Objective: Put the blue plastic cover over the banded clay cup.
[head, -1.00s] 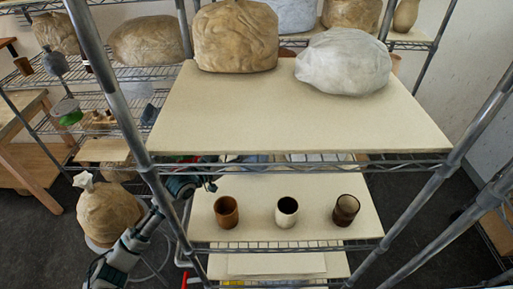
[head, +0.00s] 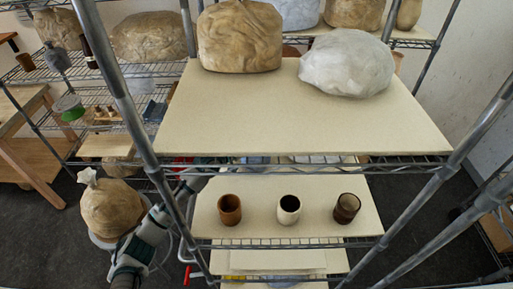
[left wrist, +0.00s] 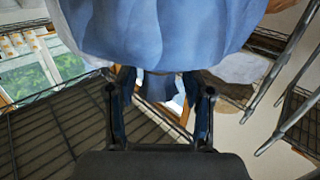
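Three cups stand upright in a row on the lower board in the head view. The right one (head: 346,208) is dark brown with a lighter band; the middle one (head: 289,208) is pale with a dark inside; the left one (head: 229,209) is plain red-brown. All are uncovered. My left arm comes in at the shelf's left side, and its gripper is hidden there. In the left wrist view, the blue cover (left wrist: 155,30) fills the top, hiding the fingertips of my left gripper (left wrist: 158,76). A blue fold lies between the spread fingers; grip is unclear. My right gripper is out of view.
An upper board (head: 300,115) with wrapped lumps (head: 240,36) lies above the cups. Metal posts (head: 435,175) frame the rack. A bagged lump (head: 112,208) stands left of my arm. The lower board is clear around the cups.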

